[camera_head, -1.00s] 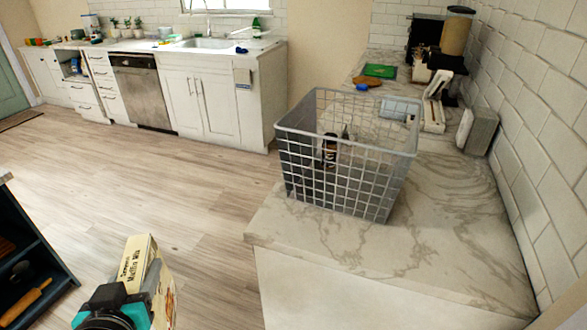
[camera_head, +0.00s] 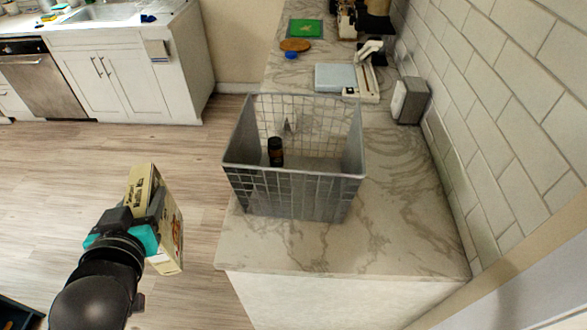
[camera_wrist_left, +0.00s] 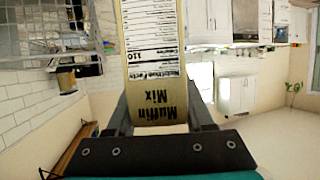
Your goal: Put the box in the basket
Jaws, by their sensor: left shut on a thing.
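The box is a cream muffin mix carton (camera_head: 158,218). My left gripper (camera_head: 143,222) is shut on it and holds it in the air, left of the counter. In the left wrist view the box (camera_wrist_left: 153,60) sits between the two fingers (camera_wrist_left: 160,112), its label side showing. The basket is a grey wire one (camera_head: 295,195) standing on the marble counter, open at the top, to the right of the box and apart from it. A dark jar or bottle (camera_head: 275,152) is inside the basket. My right gripper is not in view.
The marble counter (camera_head: 400,230) runs back along the tiled wall. Behind the basket are a light blue and white item (camera_head: 336,78), a grey block (camera_head: 410,100), a brown round board (camera_head: 295,45) and a green mat (camera_head: 306,28). Counter front and right of the basket is clear.

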